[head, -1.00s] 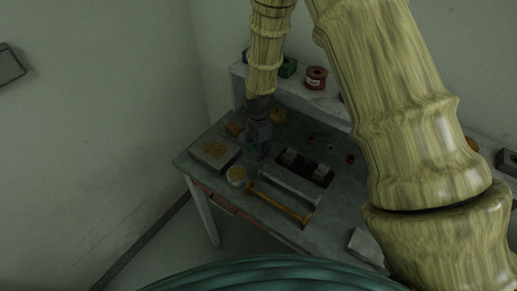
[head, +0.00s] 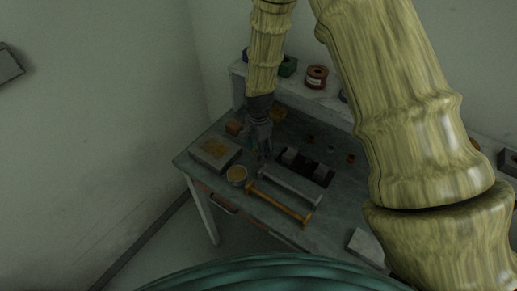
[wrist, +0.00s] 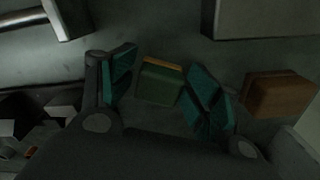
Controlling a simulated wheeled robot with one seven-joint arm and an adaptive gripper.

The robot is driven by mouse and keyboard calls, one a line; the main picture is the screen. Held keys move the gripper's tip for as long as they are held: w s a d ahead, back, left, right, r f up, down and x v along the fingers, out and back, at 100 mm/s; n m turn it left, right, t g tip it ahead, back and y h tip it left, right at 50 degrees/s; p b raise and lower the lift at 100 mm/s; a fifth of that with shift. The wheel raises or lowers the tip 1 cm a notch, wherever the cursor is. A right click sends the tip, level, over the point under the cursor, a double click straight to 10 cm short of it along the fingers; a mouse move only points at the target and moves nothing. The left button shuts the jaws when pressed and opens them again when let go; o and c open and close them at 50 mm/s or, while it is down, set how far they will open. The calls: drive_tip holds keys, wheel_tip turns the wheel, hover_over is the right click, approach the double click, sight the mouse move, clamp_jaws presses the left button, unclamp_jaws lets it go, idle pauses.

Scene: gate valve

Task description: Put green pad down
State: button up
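The green pad (wrist: 160,84), a dark green block with a yellowish strip along one edge, sits between my gripper's two teal finger pads in the wrist view. My gripper (wrist: 165,92) has its fingers apart on either side of it, with narrow gaps that look clear of the block. The pad appears to be at the bench surface, though its underside is hidden. In the head view my gripper (head: 262,152) points down at the bench, left of the dark slot. The green pad cannot be made out there.
A brown block (wrist: 281,94) lies right of my gripper in the wrist view. A shelf with spools (head: 316,77) runs behind.

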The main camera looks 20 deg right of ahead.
wheel_tip(320, 180, up, 12)
drive_tip(key=b, duration=0.4)
idle(0.4)
drive_tip(key=shift+f, duration=0.1)
idle(0.3)
